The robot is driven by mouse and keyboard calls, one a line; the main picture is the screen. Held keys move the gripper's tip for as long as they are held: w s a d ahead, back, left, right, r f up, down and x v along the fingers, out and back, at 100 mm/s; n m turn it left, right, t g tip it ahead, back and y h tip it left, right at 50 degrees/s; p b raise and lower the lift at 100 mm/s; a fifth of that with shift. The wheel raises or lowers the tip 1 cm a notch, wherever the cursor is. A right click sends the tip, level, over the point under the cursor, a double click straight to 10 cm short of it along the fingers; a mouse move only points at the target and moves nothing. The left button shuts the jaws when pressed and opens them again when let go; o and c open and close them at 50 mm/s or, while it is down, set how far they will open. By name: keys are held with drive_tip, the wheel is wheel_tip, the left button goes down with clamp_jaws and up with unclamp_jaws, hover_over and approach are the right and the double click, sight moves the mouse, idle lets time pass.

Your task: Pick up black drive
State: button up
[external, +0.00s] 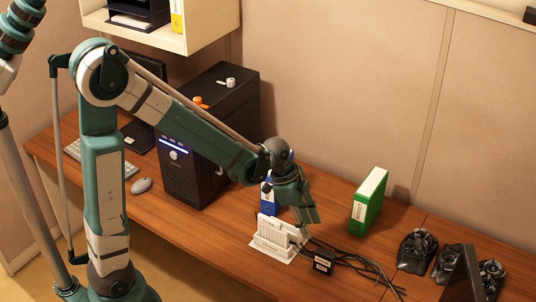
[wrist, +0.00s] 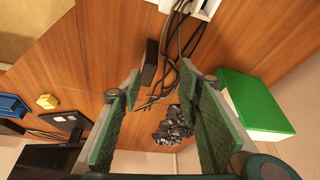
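A small black box with a white label (external: 322,263), which looks like the black drive, lies on the wooden desk beside a white holder. It also shows in the wrist view as a dark block (wrist: 150,62) near the cables, just beyond the left fingertip. My gripper (external: 305,232) points down above the desk, close to the white holder and the black box. In the wrist view my gripper (wrist: 162,82) has its two green fingers spread apart with nothing held between them. Whether a fingertip touches the box cannot be told.
The white holder (external: 270,250) and black cables (external: 365,268) are close by. A green binder (external: 369,200) stands behind, and a blue binder (external: 267,197) is partly hidden by my arm. Dark lumpy objects (external: 416,252) sit at right. A black computer tower (external: 205,140) stands left.

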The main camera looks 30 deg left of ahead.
sight(334, 276)
drive_tip(key=d+f+m, duration=0.1)
drive_tip(key=d+f, duration=0.1)
drive_tip(key=d+f+m+g, duration=0.1)
drive_tip(key=d+f, duration=0.1)
drive_tip(key=f, duration=0.1)
drive_tip(key=d+f+m+b, duration=0.1)
drive_tip(key=d+f, duration=0.2)
drive_tip(key=shift+s, duration=0.2)
drive_tip(key=shift+b+x, duration=0.35)
drive_tip(key=shift+x, duration=0.9)
drive_tip(key=shift+b+x, duration=0.9)
drive_tip(key=shift+x, duration=1.7)
drive_tip(key=shift+s+d, duration=0.1)
drive_tip(key=shift+c, duration=0.4)
drive_tip(key=c, duration=1)
